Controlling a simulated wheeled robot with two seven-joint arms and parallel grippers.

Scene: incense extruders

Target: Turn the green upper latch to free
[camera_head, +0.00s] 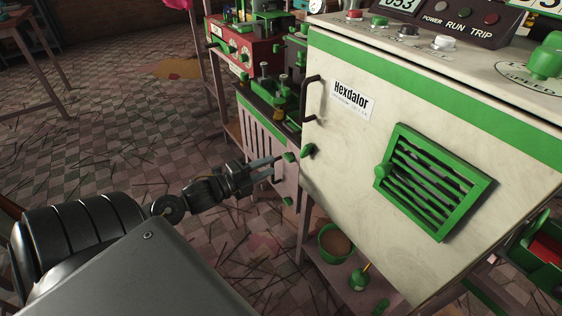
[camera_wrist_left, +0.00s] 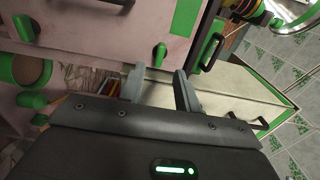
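My left gripper (camera_head: 266,169) reaches in from the left toward the front of the small pinkish cabinet. In the left wrist view its two grey fingers (camera_wrist_left: 160,90) are apart with nothing between them. The green upper latch (camera_head: 289,156) is on the pinkish cabinet, just beyond the fingertips; contact cannot be judged. A green lower latch (camera_head: 287,200) sits below it. In the left wrist view a green latch (camera_wrist_left: 159,54) shows just past the gap between the fingers; I cannot tell which latch this is. My right gripper is not in view.
The large cream machine (camera_head: 335,165) with a black handle (camera_head: 310,98) and green grille (camera_head: 432,180) stands right of the gripper. Another green knob (camera_head: 308,150) is on its left edge. A green bowl (camera_head: 336,243) stands below. The tiled floor at left is open.

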